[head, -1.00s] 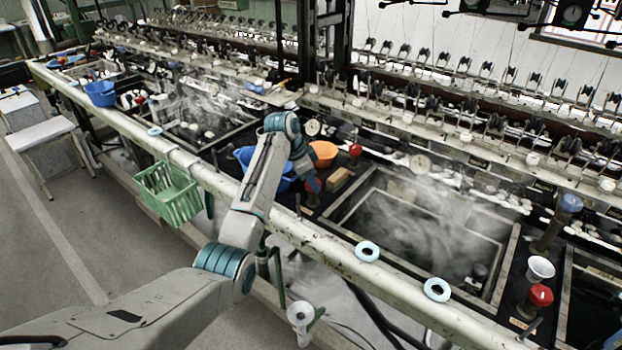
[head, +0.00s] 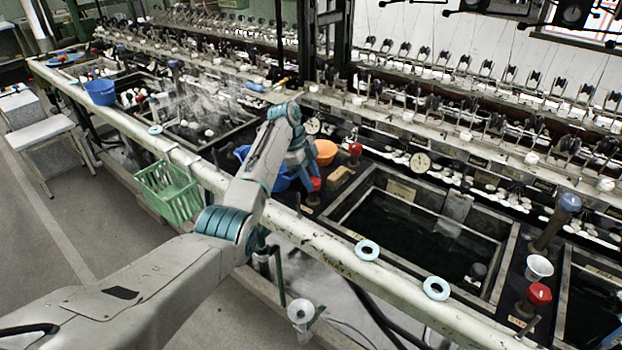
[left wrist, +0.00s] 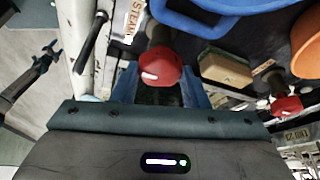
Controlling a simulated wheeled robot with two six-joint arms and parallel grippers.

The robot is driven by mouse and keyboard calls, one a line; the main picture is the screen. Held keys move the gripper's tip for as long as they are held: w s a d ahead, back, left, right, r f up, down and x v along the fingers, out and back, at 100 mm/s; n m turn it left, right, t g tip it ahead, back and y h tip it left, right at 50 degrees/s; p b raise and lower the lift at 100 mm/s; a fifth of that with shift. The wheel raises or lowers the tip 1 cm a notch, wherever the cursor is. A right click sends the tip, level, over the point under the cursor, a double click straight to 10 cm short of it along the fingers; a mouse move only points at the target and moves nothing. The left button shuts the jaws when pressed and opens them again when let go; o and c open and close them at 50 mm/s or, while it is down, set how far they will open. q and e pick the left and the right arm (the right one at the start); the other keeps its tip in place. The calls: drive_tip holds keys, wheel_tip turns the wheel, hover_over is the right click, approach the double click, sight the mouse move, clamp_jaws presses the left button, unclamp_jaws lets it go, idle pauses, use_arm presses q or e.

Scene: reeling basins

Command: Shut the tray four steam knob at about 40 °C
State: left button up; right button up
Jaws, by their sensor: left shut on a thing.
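The red steam knob (head: 315,184) stands on the dark deck by the left end of the near basin. My left gripper (head: 305,172) reaches down at it from the rail side. In the left wrist view the red knob (left wrist: 160,68) with a white mark sits between the two blue fingers, which are shut on it. A "STEAM" label is beside it. The near basin (head: 345,228) holds dark water with no steam over it. A round dial (head: 420,163) is behind the basin; its reading is too small to tell. My right gripper is not seen.
A blue basin (left wrist: 215,22), an orange bowl (head: 325,152), a tan block (head: 340,176) and another red knob (head: 355,150) crowd around the gripper. The pale rail (head: 300,232) runs in front, with a green basket (head: 168,192) hanging on it.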

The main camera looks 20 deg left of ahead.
use_arm(q)
drive_tip(key=shift+m, duration=0.3)
drive_tip(key=o, duration=1)
drive_tip(key=shift+c, duration=0.2)
drive_tip(key=shift+r, duration=0.1)
drive_tip(key=b+v, duration=0.2)
drive_tip(key=v, duration=0.8)
drive_tip(key=shift+w+r+b, duration=0.15)
drive_tip(key=shift+r+b, duration=0.2)
drive_tip(key=shift+a, duration=0.1)
